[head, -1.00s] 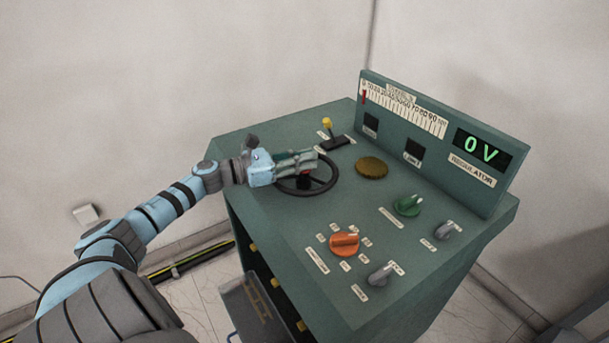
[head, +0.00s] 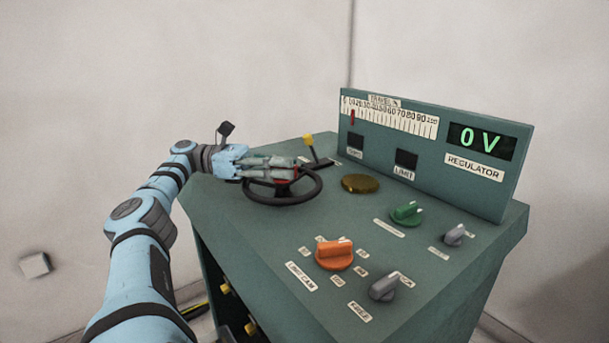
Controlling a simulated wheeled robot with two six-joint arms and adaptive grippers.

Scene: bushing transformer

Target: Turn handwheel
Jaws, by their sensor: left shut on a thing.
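The black handwheel (head: 283,199) lies nearly flat on the left part of the green console top. My left gripper (head: 290,171) reaches over the wheel from the left and is shut on the handwheel. Its fingers cover part of the wheel's far side and hub, so the exact contact is hidden. A little red shows under the fingers. A travel scale (head: 392,119) on the upright panel has a red pointer (head: 352,117) near its low end. The display (head: 481,142) reads 0 V. My right gripper is not in view.
The console top (head: 400,255) also carries a yellow-tipped lever (head: 309,143) behind the wheel and a brass disc (head: 360,184) to its right. An orange knob (head: 334,255), green knob (head: 406,212) and two grey knobs stand nearer and further right.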

